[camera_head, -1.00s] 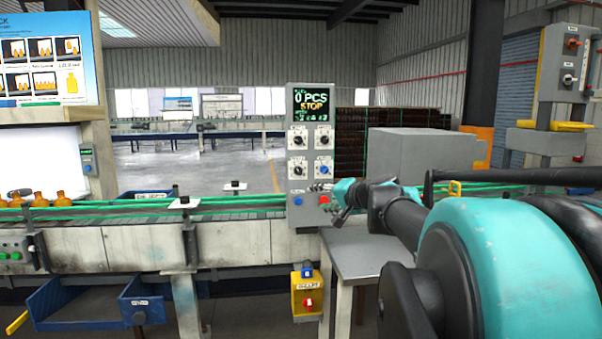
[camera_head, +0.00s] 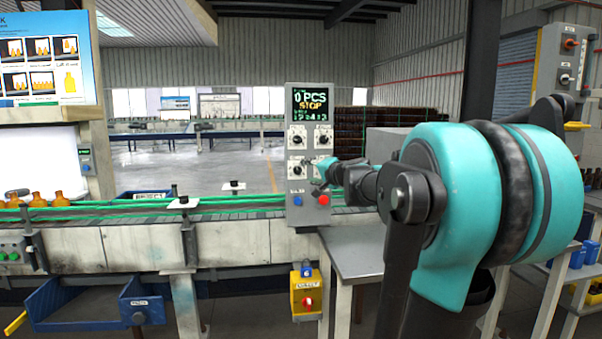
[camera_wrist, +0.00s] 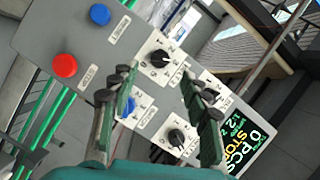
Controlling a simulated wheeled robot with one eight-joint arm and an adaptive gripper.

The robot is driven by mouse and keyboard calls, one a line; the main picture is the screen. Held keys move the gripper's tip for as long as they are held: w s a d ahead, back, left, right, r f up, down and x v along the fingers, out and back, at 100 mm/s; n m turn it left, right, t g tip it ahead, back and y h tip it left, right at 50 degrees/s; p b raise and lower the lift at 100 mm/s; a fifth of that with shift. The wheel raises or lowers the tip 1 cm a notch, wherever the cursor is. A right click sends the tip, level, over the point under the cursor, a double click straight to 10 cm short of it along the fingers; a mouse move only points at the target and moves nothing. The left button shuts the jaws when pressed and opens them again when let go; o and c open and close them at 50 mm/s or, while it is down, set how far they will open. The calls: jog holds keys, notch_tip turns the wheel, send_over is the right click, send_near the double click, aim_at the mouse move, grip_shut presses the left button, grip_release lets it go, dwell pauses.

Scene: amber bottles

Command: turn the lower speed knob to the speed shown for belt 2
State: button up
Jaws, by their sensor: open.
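Below are two rows of knobs on white plates. The lower left black knob (camera_head: 297,170) also shows in the wrist view (camera_wrist: 160,58), ahead of and between my fingertips. The lower right blue knob (camera_wrist: 127,107) is partly hidden by a finger. The upper left knob (camera_wrist: 211,91) is partly behind the other finger; the upper right knob (camera_wrist: 177,138) is clear. Knob labels are unreadable. My gripper (camera_wrist: 160,80) is open and empty.
A blue button (camera_wrist: 100,14) and a red button (camera_wrist: 65,65) sit low on the panel. Green conveyor rails (camera_head: 240,199) run beside it. A grey table (camera_head: 356,249) stands at right, and a yellow switch box (camera_head: 306,292) hangs below.

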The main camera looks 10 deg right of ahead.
aim_at(300, 171)
jog(key=shift+x, duration=2.9)
jog(key=shift+s, duration=0.1)
grip_shut()
